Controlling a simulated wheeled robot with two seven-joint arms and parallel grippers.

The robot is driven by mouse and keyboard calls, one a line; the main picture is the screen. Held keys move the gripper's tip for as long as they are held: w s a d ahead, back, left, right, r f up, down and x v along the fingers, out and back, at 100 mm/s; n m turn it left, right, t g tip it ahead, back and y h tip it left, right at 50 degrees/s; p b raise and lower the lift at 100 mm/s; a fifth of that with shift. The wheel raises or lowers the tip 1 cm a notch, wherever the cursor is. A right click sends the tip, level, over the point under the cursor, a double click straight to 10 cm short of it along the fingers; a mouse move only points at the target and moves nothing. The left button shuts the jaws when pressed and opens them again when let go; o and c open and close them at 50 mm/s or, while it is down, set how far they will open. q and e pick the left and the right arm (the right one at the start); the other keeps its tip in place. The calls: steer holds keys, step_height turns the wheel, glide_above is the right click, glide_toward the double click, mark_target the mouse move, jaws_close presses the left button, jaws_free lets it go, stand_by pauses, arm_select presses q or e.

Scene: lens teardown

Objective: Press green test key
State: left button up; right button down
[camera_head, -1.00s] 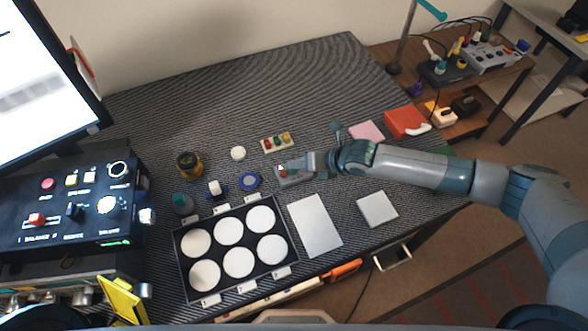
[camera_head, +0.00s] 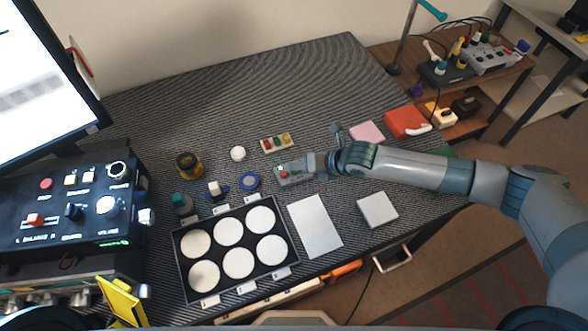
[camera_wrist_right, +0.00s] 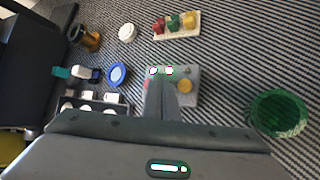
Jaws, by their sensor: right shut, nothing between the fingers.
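A small grey key box (camera_head: 290,176) lies on the striped mat in the head view, with a red key and small lit lamps on top. In the right wrist view the grey box (camera_wrist_right: 188,99) shows two bright lamps (camera_wrist_right: 161,71), a red key at its left edge and a yellow-orange key (camera_wrist_right: 185,86). I cannot make out a green key; the fingers cover part of the box. My right gripper (camera_head: 308,163) is shut and empty, its tips over the box. I cannot tell whether they touch it. My left gripper is out of view.
A board with red, green and yellow pieces (camera_head: 277,142) lies behind the box. A blue ring (camera_head: 250,181) and white disc (camera_head: 238,153) lie left. A black tray (camera_head: 181,262) of white pads and a pale sheet (camera_head: 315,226) lie in front. A green round bowl (camera_wrist_right: 278,113) lies right.

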steer(key=shift+f, duration=0.1)
steer(key=shift+r, duration=0.2)
steer(key=shift+r+p, duration=0.6)
steer(key=shift+r, duration=0.05)
stand_by(0.4)
step_height(320, 180, up, 5)
steer(key=p, duration=0.3)
steer(key=shift+p, duration=0.35)
stand_by(0.8)
